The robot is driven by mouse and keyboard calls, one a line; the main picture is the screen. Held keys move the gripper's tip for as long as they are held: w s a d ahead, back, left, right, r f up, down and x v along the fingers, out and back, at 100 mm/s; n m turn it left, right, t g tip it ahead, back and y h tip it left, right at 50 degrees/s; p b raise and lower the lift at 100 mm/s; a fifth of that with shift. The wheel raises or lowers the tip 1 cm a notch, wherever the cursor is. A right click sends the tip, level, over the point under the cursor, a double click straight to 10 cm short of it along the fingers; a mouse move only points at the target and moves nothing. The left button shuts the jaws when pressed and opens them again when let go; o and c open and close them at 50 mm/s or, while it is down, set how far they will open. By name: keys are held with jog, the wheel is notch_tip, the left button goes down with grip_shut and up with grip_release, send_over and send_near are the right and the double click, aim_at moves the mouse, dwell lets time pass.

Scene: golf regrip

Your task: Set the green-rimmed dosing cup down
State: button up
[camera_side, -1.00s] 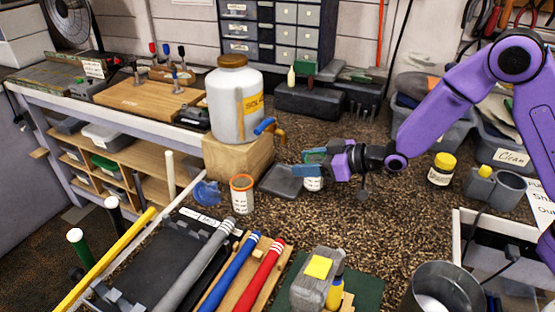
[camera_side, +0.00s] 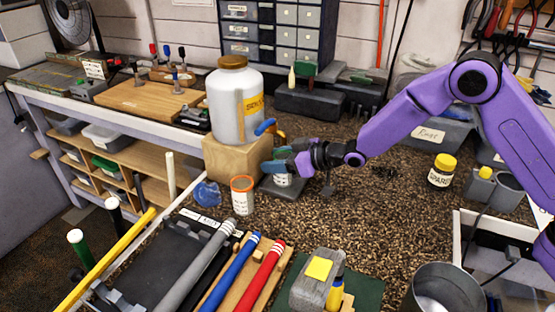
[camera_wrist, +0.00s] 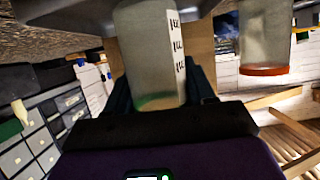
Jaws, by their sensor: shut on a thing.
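My gripper (camera_side: 284,163) is shut on the green-rimmed dosing cup (camera_side: 282,180), a clear cup with a white printed label. The cup is upright, over the small dark tray (camera_side: 293,190) in front of the wooden block. I cannot tell whether its base touches the tray. In the wrist view, which looks upside down, the cup (camera_wrist: 150,55) fills the space between the fingers, its green rim towards the gripper. The fingers hide part of the cup in the side view.
The orange-rimmed cup (camera_side: 242,195) stands just left of the tray and also shows in the wrist view (camera_wrist: 266,35). A large white jug (camera_side: 234,105) on a wooden block (camera_side: 232,158) is close behind. A blue object (camera_side: 206,194) lies further left.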

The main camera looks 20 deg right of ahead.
jog(key=shift+f, duration=0.15)
jog(key=o, duration=1)
jog(key=shift+r, duration=0.2)
jog(key=v, duration=1.2)
jog(key=shift+s, duration=0.1)
